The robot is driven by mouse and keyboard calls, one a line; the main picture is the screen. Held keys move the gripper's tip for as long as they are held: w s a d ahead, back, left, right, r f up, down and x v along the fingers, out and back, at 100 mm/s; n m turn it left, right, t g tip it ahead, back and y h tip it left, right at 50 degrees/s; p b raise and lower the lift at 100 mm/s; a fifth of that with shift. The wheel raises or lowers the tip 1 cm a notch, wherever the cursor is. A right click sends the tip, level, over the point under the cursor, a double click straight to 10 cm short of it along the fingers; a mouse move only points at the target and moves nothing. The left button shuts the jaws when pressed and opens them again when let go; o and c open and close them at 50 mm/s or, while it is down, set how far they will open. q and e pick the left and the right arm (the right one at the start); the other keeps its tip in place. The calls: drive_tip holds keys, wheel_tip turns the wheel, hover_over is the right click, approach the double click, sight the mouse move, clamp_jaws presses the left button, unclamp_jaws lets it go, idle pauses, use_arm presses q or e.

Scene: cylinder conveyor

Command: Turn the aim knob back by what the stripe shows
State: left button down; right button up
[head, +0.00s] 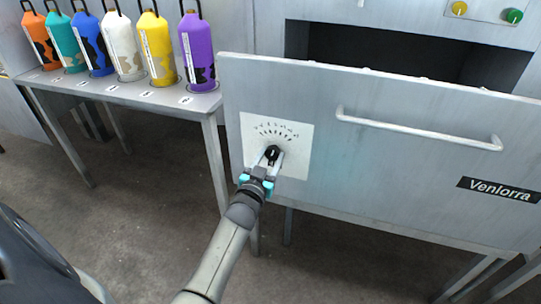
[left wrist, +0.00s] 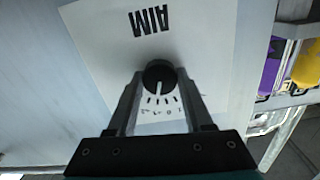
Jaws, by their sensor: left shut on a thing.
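The black aim knob (head: 272,153) sits on a white dial plate (head: 300,135) on the grey machine's front. The dial has a scale of ticks above the knob. In the left wrist view the knob (left wrist: 160,78) shows a pale pointer line, and the plate (left wrist: 90,30) bears the word AIM. My left gripper (head: 269,162) is shut on the knob, one finger on each side; it also shows in the left wrist view (left wrist: 160,90). My right gripper is not in view. I cannot make out which stripe the task means.
Several coloured bottles, including a purple one (head: 197,55) and a yellow one (head: 157,50), stand on a side table (head: 150,97) at left. A handle (head: 420,132) sticks out right of the dial. Green (head: 513,16) and yellow (head: 459,8) buttons are above.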

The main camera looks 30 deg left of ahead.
use_arm(q)
drive_tip(key=shift+m, duration=1.1)
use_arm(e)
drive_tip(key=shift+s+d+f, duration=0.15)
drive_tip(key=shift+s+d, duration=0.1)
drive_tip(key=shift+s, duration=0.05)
use_arm(q)
drive_tip(key=shift+c, duration=1.5)
unclamp_jaws()
drive_tip(key=shift+s, duration=0.15)
drive_tip(key=shift+s+d+p, duration=0.1)
drive_tip(key=shift+s+p, duration=0.15)
drive_tip(key=shift+p, duration=0.05)
drive_tip(key=p+v, duration=0.3)
drive_tip(key=v, duration=1.1)
drive_tip(key=shift+s+p, duration=0.2)
drive_tip(key=shift+p, duration=0.2)
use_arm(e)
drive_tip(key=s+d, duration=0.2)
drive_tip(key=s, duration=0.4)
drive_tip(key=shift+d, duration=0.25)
use_arm(q)
drive_tip(key=shift+d, duration=0.2)
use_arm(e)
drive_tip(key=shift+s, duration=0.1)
